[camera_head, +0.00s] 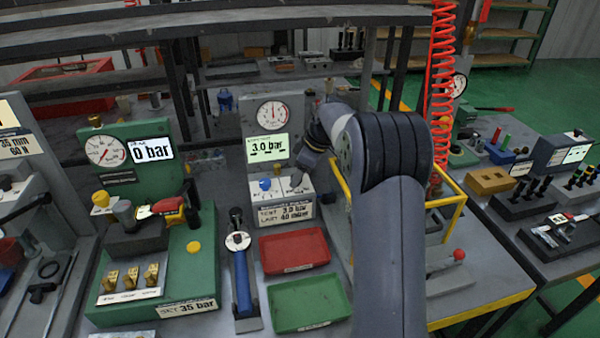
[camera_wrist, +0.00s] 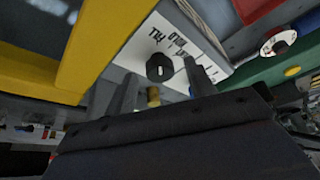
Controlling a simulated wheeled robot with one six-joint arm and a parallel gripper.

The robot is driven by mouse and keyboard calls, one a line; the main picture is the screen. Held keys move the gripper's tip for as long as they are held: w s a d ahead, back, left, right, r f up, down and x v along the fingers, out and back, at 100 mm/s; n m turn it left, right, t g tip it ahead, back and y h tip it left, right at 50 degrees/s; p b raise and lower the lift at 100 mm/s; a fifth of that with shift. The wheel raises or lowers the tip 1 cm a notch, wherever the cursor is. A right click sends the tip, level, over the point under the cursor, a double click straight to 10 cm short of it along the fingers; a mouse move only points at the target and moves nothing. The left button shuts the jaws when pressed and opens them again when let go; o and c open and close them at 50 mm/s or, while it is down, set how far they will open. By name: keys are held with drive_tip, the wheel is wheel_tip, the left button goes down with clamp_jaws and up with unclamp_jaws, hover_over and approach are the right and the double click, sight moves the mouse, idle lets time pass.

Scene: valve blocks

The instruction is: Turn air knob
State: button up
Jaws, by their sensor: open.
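The grey valve block (camera_head: 273,122) stands mid-table with a round gauge and a green display reading 3.0 bar. Its sloped white front has a blue knob (camera_head: 265,184) on the left and lettering below. My gripper (camera_head: 297,181) reaches this front from the right and hides part of it. In the wrist view, a black round knob (camera_wrist: 160,67) on the white panel lies between the two open fingers of my gripper (camera_wrist: 162,82). The fingers appear apart from the knob. I cannot read a label that tells whether this is the air knob.
A yellow frame (camera_head: 447,201) stands close right of my arm; it fills the left of the wrist view (camera_wrist: 92,45). A red tray (camera_head: 293,250) and a green tray (camera_head: 308,303) lie in front. A blue-handled tool (camera_head: 242,282) and a green gauge station (camera_head: 190,265) stand left.

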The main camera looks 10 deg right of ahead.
drive_tip(key=v, duration=1)
drive_tip(key=shift+d+r, duration=0.2)
drive_tip(key=shift+r, duration=0.1)
drive_tip(key=shift+s, duration=0.1)
drive_tip(key=x, duration=1.1)
drive_tip(key=shift+a, duration=0.1)
drive_tip(key=shift+r, duration=0.1)
